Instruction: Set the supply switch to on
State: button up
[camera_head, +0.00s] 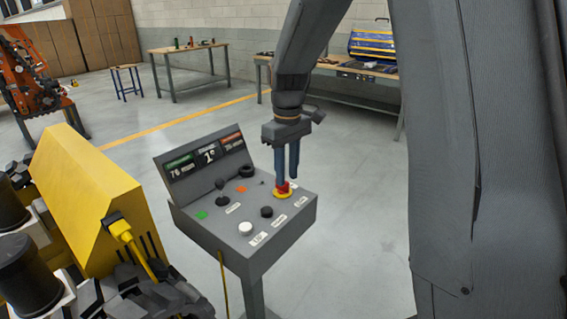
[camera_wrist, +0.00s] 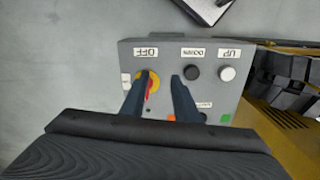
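The supply switch appears to be the red rotary handle on a yellow disc (camera_head: 283,191) at the right side of the grey control box (camera_head: 262,243). In the wrist view the switch (camera_wrist: 153,84) is partly hidden by a finger, and an OFF label (camera_wrist: 146,51) reads upside down beside it. My gripper (camera_head: 286,178) points down over the switch, with its fingertips close to the handle. In the wrist view my gripper (camera_wrist: 160,77) has its fingers apart. The red handle shows between them, nearer the left finger. I cannot tell whether a finger touches it.
The box also carries a black button (camera_head: 267,211), a white button (camera_head: 245,228), a small joystick (camera_head: 221,186) and a tilted display panel (camera_head: 205,157). A yellow machine (camera_head: 85,195) stands close on the left. Workbenches (camera_head: 190,70) stand behind, with open floor between.

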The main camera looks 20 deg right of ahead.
jog(key=shift+n, duration=0.8)
jog(key=w+r, duration=0.1)
jog(key=w+r+p, duration=0.1)
jog(key=w, duration=0.1)
jog(key=w+r, duration=0.1)
jog(key=shift+w+p, duration=0.3)
jog(key=shift+w, duration=0.05)
jog(key=shift+w+f+p, duration=0.1)
jog(key=shift+f+p, duration=0.85)
jog(key=shift+f, duration=2.95)
grip_shut()
